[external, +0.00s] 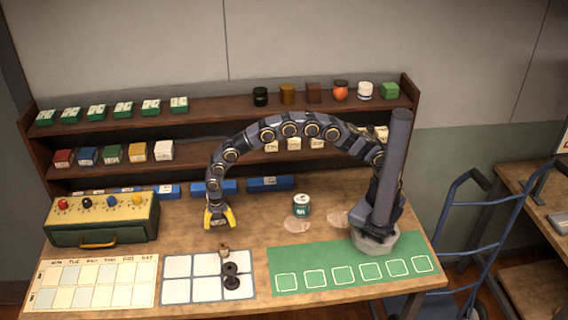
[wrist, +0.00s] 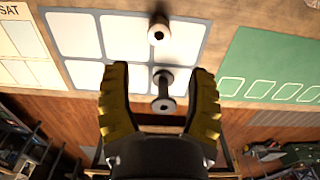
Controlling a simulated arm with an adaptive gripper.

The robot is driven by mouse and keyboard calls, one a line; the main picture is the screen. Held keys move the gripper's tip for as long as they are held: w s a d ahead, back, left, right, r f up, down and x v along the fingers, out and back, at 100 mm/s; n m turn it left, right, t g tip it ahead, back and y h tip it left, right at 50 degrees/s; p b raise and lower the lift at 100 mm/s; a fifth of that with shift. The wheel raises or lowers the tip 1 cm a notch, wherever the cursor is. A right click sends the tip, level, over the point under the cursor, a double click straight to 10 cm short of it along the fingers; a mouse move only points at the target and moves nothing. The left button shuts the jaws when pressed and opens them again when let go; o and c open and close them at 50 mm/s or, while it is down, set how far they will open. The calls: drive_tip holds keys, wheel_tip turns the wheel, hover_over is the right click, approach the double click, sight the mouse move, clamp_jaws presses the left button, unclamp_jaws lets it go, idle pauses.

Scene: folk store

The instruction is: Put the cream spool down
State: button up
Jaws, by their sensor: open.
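The cream spool (external: 223,251) stands upright near the back edge of the white-celled mat (external: 178,265), toward the right column. It also shows in the wrist view (wrist: 159,34), beyond my fingertips and free of them. A black spool (external: 231,270) stands upright in the front right cell. In the wrist view the black spool (wrist: 166,103) appears between my fingers in the picture, with no visible contact. My gripper (external: 219,226) has yellow fingers, spread wide and empty, above and slightly behind the cream spool. The wrist view shows the open fingers too (wrist: 161,75).
A calendar sheet (external: 92,285) lies left of the mat and a green mat (external: 350,266) lies right. A green case with knobs (external: 103,219) stands back left. A green-labelled tin (external: 301,205) stands behind. The shelf (external: 220,104) bounds the back.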

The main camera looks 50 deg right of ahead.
drive_tip(key=s+d+r+m, duration=0.2)
drive_tip(key=d+r+m, duration=0.45)
drive_tip(key=d, duration=0.45)
drive_tip(key=s+d+r+m, duration=0.3)
drive_tip(key=d+r+m, duration=0.4)
drive_tip(key=d, duration=0.4)
drive_tip(key=s+d+r+m, duration=0.2)
drive_tip(key=s+d+m, duration=0.5)
drive_tip(key=s, duration=0.2)
drive_tip(key=s+d+r+m+g, duration=0.1)
drive_tip(key=s+d+r+m, duration=0.1)
drive_tip(key=s+d+m, duration=0.4)
drive_tip(key=s+d, duration=0.1)
drive_tip(key=s, duration=0.3)
drive_tip(key=shift+d+m+g, duration=0.3)
drive_tip(key=shift+m, duration=0.05)
